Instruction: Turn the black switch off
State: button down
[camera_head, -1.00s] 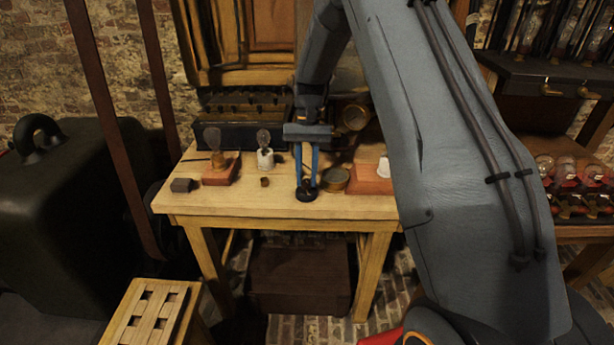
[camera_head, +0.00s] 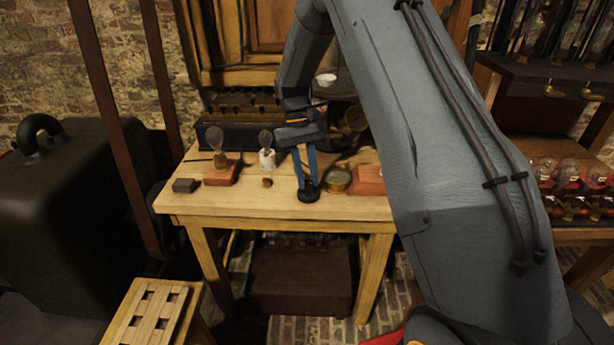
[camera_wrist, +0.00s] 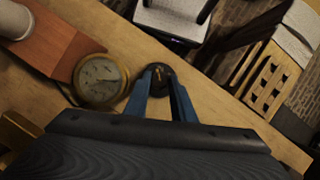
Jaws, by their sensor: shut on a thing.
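The black switch (camera_head: 308,195) is a small round dark base near the front edge of the wooden table (camera_head: 240,206). In the wrist view the switch (camera_wrist: 159,69) shows a dark disc with a small brass-coloured part on it. My gripper (camera_head: 308,186) points down at the switch, with its blue fingers close together. In the wrist view my gripper (camera_wrist: 163,88) has its fingertips at the switch, shut on its small lever. The fingers hide part of the switch, so the lever's position is not clear.
A round brass gauge (camera_head: 337,180) stands close to the right of the switch; it also shows in the wrist view (camera_wrist: 101,80). A red-brown block (camera_head: 369,180) lies further right. Bulbs on a wooden base (camera_head: 221,176) and a white holder (camera_head: 267,159) stand left.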

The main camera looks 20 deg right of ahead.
jog(key=shift+w+r, duration=0.1)
jog(key=c, duration=1.5)
grip_release()
jog(key=b+v, duration=0.2)
jog(key=v, duration=0.5)
jog(key=shift+w+r, duration=0.1)
jog(key=shift+r, duration=0.25)
jog(key=s+t, duration=0.1)
jog(key=s, duration=0.8)
jog(key=s+f+m+t, duration=0.1)
jog(key=s+t, duration=0.1)
jog(key=s, duration=0.8)
jog(key=s+f+t, duration=0.1)
jog(key=s, duration=0.8)
jog(key=shift+s+d+f+m+t+y, duration=0.2)
jog(key=shift+d+m+t+y, duration=0.1)
jog(key=shift+m+t, duration=0.1)
